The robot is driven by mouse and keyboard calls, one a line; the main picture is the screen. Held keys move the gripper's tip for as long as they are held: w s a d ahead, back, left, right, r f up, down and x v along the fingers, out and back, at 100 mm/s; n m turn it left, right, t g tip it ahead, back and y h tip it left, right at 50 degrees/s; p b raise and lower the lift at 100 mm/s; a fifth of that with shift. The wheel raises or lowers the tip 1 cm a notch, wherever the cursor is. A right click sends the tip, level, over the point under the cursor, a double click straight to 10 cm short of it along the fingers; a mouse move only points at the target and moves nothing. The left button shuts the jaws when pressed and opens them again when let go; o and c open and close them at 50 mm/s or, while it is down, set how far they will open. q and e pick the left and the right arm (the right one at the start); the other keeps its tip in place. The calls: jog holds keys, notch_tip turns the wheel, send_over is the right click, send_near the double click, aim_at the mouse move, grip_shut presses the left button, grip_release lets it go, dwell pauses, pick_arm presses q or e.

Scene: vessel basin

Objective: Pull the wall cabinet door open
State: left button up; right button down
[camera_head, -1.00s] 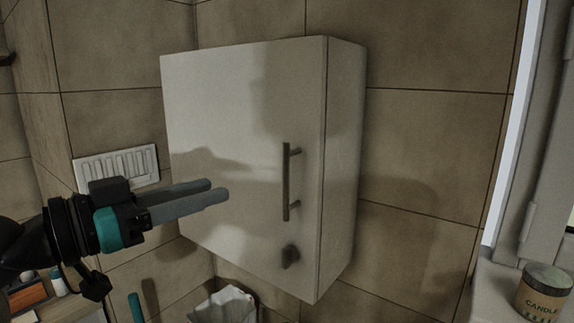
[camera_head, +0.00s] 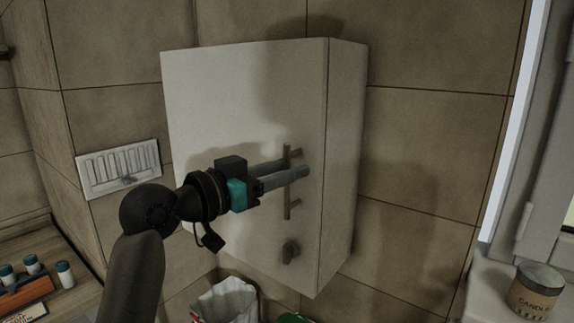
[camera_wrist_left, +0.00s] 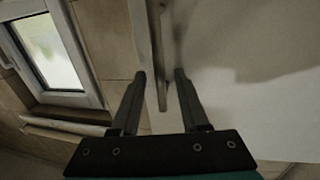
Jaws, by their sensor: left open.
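The white wall cabinet (camera_head: 225,95) hangs on the tiled wall, its door shut. My right gripper is in neither view.
A white wall vent (camera_head: 118,168) is left of the cabinet. A candle jar (camera_head: 535,292) stands on the window sill at the right. A lined bin (camera_head: 225,302) is below the cabinet. Small bottles (camera_head: 65,273) stand on the wooden counter at lower left.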

pick_arm(q)
jog(key=shift+w+d, duration=0.2)
jog(key=shift+d, duration=0.05)
jog(key=shift+c, duration=0.3)
grip_shut()
dwell(1.0)
